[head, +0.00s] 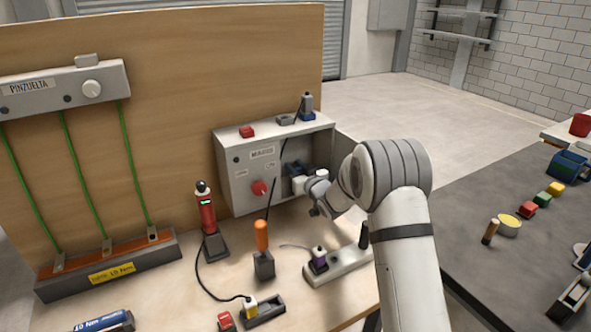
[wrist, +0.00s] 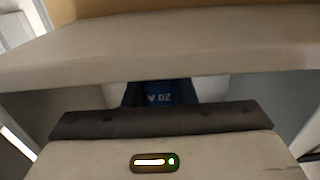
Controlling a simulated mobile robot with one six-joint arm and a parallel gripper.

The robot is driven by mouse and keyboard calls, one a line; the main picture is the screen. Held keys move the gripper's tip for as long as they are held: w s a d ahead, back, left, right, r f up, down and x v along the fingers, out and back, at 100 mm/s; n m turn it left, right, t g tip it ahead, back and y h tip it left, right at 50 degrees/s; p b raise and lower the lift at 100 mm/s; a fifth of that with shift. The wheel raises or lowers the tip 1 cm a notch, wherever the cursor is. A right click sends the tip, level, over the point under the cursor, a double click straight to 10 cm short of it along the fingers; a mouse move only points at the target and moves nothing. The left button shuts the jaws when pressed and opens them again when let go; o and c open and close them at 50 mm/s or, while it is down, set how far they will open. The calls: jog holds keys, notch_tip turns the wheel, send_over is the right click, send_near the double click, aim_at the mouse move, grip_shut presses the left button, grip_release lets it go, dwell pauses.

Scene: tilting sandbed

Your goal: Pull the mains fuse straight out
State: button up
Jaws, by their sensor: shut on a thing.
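The grey mains box (head: 238,180) is fixed to the wooden panel, with a red rotary knob (head: 260,187) on its front and an open bay on its right. My gripper (head: 300,180) reaches into that bay from the right. The mains fuse (wrist: 158,93) is blue with white upside-down lettering in the wrist view, between the jaws. My gripper is shut on it. The fuse's far end and its seat are hidden, so I cannot tell how deep it sits.
On top of the box lie a red block (head: 246,131) and a dark blue-grey item (head: 307,106). A grey table (head: 470,225) is at right.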

aim_at(290, 150)
jog(key=shift+r, duration=0.75)
jog(key=shift+r, duration=0.15)
jog(key=shift+r, duration=0.65)
jog(key=shift+r, duration=0.15)
jog(key=shift+r, duration=0.7)
